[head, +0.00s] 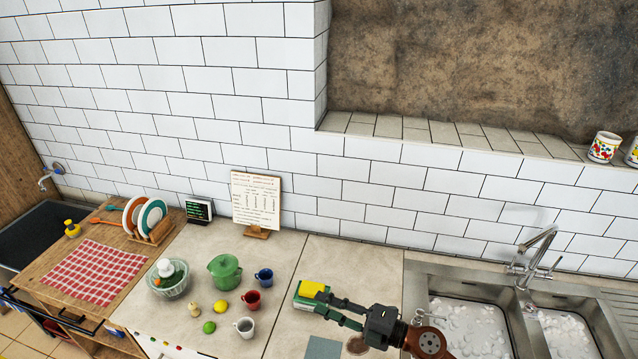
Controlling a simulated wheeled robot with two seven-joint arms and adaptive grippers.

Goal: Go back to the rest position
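My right gripper (322,302) reaches in from the lower right over the counter, its fingers pointing left and apart. A yellow and green sponge-like block (313,289) is at its fingertips. I cannot tell whether the fingers press on the block or only stand around it, nor whether it touches the counter. My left gripper is not in view.
Left of my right gripper, the counter (300,255) holds a green pot (225,271), cups including a red mug (252,299), fruit and a bowl (168,280). A recipe board (256,203) stands by the wall. A double sink (462,325) with a tap (531,262) is right.

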